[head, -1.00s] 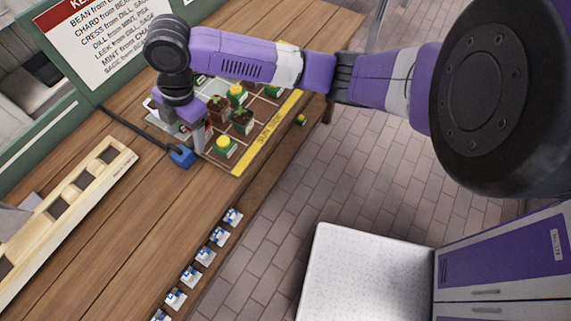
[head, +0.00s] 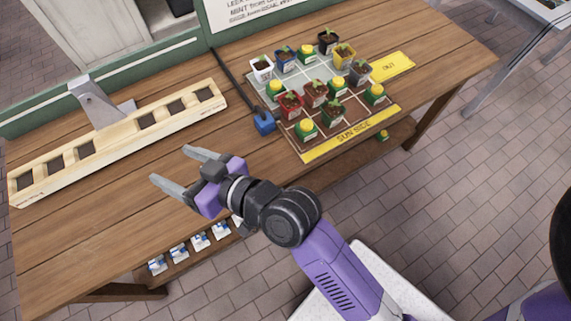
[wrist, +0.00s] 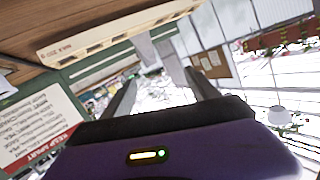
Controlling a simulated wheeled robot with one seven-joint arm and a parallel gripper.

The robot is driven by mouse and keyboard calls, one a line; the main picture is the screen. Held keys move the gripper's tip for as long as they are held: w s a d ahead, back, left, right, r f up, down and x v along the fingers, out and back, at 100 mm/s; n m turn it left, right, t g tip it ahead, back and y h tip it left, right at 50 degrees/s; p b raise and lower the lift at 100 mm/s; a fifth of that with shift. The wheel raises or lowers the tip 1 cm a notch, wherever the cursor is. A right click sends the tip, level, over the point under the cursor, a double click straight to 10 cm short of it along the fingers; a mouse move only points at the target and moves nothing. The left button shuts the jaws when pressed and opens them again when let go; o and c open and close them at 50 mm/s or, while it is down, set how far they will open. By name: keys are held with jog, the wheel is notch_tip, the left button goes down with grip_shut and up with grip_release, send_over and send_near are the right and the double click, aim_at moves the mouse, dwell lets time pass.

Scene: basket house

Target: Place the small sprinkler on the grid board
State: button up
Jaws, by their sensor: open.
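The grid board (head: 292,140) lies on the right part of the wooden table, with a yellow "SUN SIDE" strip along its near edge. Several small green items with yellow domed tops, which look like sprinklers, stand on it among potted seedlings; one is at the near left (head: 306,129). A similar green-and-yellow item, perhaps the small sprinkler (head: 383,134), sits on the lower ledge beneath the board's front edge. My gripper (head: 170,164) is open and empty above the table, left of the board. Its fingers also show in the wrist view (wrist: 160,85).
A long wooden rack (head: 120,142) with dark square holes stands at the left. A blue block (head: 264,122) with a dark hose lies beside the board. Several blue-and-white packets (head: 200,242) line the lower ledge. A yellow "OUT" strip (head: 385,68) lies at the right.

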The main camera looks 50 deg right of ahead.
jog(key=s+d+f+m+h, duration=0.15)
jog(key=s+d, duration=0.25)
jog(key=s, duration=0.5)
jog(key=s+d+f+m+h, duration=0.1)
jog(key=s+d+f+h, duration=0.2)
jog(key=s, duration=0.7)
jog(key=s+d+r+n, duration=0.1)
jog(key=s+d+r, duration=0.1)
jog(key=s, duration=0.3)
jog(key=s+d+r+n, duration=0.1)
jog(key=s+d+r, duration=0.1)
jog(key=s+d, duration=0.2)
jog(key=shift+s+d+r, duration=0.3)
jog(key=shift+s+r, duration=0.05)
jog(key=shift+s, duration=0.35)
notch_tip(320, 180, down, 2)
jog(key=shift+f+b, duration=0.25)
jog(key=shift+b, duration=1)
